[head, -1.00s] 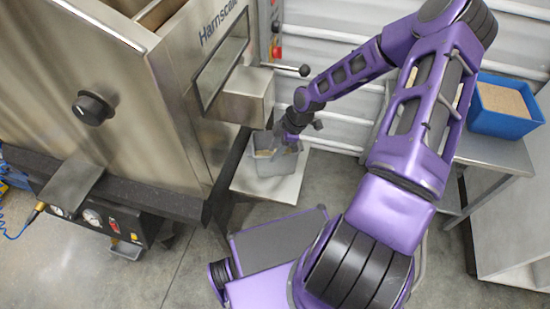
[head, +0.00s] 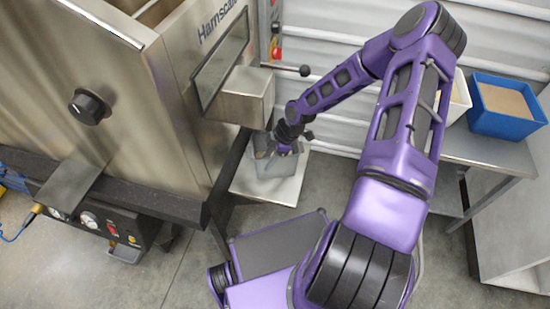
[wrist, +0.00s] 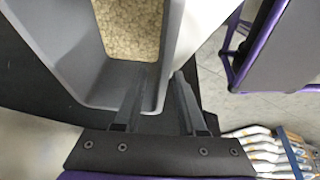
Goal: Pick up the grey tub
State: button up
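The grey tub (head: 277,166) stands on a pale platform (head: 262,189) beneath the hopper's box-shaped outlet. In the wrist view the tub (wrist: 85,65) holds beige pellets (wrist: 130,28). My gripper (head: 288,147) is low at the tub's far right side in the head view, hiding part of it. In the wrist view my gripper (wrist: 160,80) is open, with its fingers on either side of a tub wall near a corner. Gaps show between the fingers and the wall, and nothing is gripped. Finger depth below the rim is hard to tell.
The steel hopper (head: 130,100) and its outlet (head: 243,95) rise close on the left, with a ball-ended lever (head: 304,70) beside them. A blue bin (head: 505,105) and a white container (head: 458,98) stand on the right-hand table (head: 490,152). Open floor lies in front.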

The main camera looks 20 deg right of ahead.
jog(key=shift+f, duration=0.2)
dwell(0.3)
grip_shut()
dwell(1.3)
